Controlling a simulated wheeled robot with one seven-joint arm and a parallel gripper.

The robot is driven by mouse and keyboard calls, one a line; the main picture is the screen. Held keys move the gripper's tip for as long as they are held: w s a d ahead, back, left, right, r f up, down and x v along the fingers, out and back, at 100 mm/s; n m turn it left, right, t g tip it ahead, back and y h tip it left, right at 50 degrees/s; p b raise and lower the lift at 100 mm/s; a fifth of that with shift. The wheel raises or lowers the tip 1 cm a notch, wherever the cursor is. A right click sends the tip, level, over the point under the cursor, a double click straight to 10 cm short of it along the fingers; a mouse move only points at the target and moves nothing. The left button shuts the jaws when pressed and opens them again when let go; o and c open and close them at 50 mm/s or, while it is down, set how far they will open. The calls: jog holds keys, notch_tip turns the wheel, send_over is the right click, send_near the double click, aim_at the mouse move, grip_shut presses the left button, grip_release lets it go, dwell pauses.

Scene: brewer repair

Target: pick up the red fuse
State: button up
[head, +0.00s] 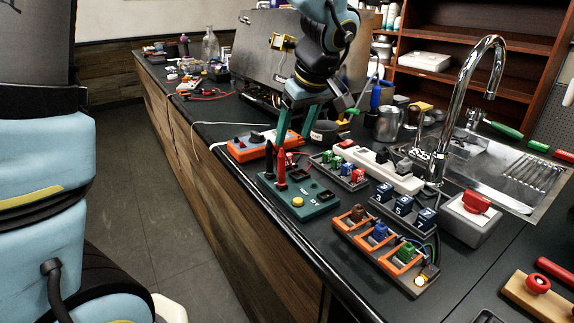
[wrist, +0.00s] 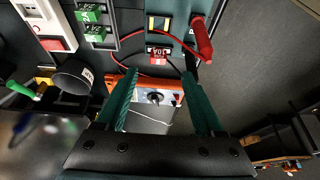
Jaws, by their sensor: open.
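A red fuse (wrist: 158,56) with pale lettering sits at the near end of the teal tester (wrist: 178,30) in the wrist view. In the head view it shows as a small red block (head: 290,158) behind the probes, partly hidden. My gripper (wrist: 158,77) is open and empty, its teal fingers spread either side of the fuse's line but short of it. In the head view my gripper (head: 292,139) hangs over the orange device (head: 252,146). Another red block (head: 358,176) sits in the fuse tray beside green fuses (head: 330,159).
A red probe (wrist: 203,40) stands on the tester right of the fuse, and a red wire arcs around it. A dark cup (wrist: 75,77) stands left of my fingers. A white power strip (head: 375,166) lies behind the tray. The tap (head: 470,90) rises at right.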

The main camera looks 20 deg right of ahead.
aim_at(288, 155)
jog(key=shift+p+x, duration=1.05)
jog(key=shift+x, duration=2.5)
jog(key=shift+d, duration=0.15)
grip_shut()
